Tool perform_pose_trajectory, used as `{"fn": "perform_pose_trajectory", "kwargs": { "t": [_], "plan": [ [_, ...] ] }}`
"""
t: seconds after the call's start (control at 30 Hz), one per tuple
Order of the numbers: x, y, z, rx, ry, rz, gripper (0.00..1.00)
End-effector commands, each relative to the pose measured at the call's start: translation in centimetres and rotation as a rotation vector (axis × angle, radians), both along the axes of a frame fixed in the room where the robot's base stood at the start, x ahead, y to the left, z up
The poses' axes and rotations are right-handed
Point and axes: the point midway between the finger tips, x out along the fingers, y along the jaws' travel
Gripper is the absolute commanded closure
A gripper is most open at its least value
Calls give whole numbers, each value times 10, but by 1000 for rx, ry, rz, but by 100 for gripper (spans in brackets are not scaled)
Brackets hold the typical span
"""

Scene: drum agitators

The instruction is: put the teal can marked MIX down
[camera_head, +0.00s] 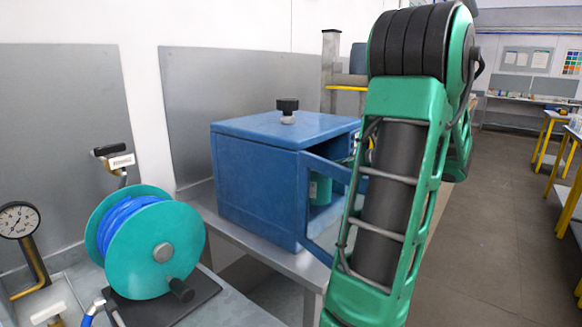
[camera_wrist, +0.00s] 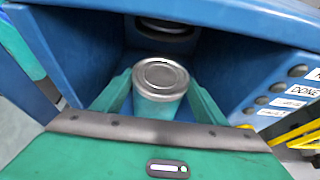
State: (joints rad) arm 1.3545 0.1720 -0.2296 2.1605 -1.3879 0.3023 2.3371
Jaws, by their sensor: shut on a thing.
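The teal can (camera_wrist: 158,106) with a silver lid stands in the wrist view, between the two green fingers of my gripper (camera_wrist: 160,82). My gripper is shut on it. The can is inside the opening of a blue box (camera_wrist: 90,60), below a dark round fitting (camera_wrist: 166,28) on the box's ceiling. The MIX mark is not visible. Whether the can's base touches the box floor is hidden. A teal shape shows in the opening, partly hidden by the door.
A panel with buttons and labels, one reading DONE (camera_wrist: 299,90), is right of the opening in the wrist view. A teal reel of blue hose (camera_head: 165,245) and a dial gauge (camera_head: 18,220) stand left of the box.

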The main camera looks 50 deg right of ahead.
Motion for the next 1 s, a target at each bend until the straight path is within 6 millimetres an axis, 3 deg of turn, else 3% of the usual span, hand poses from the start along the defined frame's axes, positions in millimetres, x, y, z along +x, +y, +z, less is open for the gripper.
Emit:
{"fn": "perform_pose_trajectory", "kwargs": {
  "t": [0.1, 0.3, 0.57, 0.83, 1.0],
  "plan": [
    [27, 4, 1, -2, -2, 7, 93],
    [62, 7, 1, -2, -2, 6, 93],
    [78, 8, 1, -2, -2, 5, 93],
    [113, 11, 1, -2, -2, 6, 93],
    [111, 11, -5, -1, -2, 4, 93]
  ]
}}
